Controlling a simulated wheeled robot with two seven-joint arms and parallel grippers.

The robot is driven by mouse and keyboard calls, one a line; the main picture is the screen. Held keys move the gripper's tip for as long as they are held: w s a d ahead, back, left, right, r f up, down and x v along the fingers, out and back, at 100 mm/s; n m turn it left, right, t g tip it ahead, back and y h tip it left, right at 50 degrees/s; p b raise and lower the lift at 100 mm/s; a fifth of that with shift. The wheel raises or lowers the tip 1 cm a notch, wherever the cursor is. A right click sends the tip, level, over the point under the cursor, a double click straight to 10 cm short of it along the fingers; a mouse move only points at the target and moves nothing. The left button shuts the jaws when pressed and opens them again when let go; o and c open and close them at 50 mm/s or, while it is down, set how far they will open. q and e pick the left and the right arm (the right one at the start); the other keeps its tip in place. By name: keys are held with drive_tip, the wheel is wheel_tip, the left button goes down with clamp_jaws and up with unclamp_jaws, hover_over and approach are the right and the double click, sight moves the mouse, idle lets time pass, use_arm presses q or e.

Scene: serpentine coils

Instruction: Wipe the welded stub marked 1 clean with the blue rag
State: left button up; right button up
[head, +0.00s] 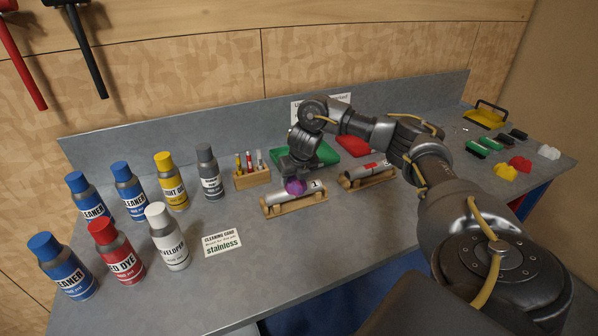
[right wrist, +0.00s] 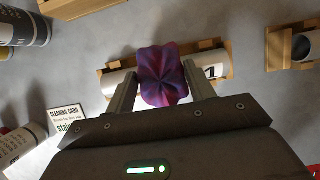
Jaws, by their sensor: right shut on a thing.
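The welded stub marked 1 (head: 315,187) is a pale metal tube lying in a wooden cradle (head: 298,205) mid-bench. It also shows in the right wrist view (right wrist: 118,83), with the 1 right of the cloth. My right gripper (head: 296,180) is above the stub, its fingers shut on a crumpled cloth (right wrist: 162,76). The cloth looks purple with magenta and red patches, with some blue, rather than plain blue. It lies over the stub's middle and hides that part; I cannot tell whether it presses on the metal. My left gripper is not in view.
A second stub (head: 368,171) with a red band lies in a cradle to the right. Several spray cans, including a red dye can (head: 115,254), stand at left. A cleaning card (head: 222,240) reads "stainless". Green (head: 322,152) and red (head: 353,146) trays are behind.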

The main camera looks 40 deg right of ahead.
drive_tip(key=a, duration=0.1)
drive_tip(key=w+a+p, duration=0.1)
drive_tip(key=a, duration=0.1)
drive_tip(key=a+p, duration=0.1)
drive_tip(key=shift+w+a+r, duration=0.1)
drive_tip(key=shift+w+a, duration=0.2)
wheel_tip(320, 180, up, 6)
drive_tip(key=p, duration=0.4)
drive_tip(key=shift+d+f, duration=0.15)
drive_tip(key=shift+f, duration=0.1)
drive_tip(key=shift+r+p, duration=1.1)
drive_tip(key=shift+r, duration=0.15)
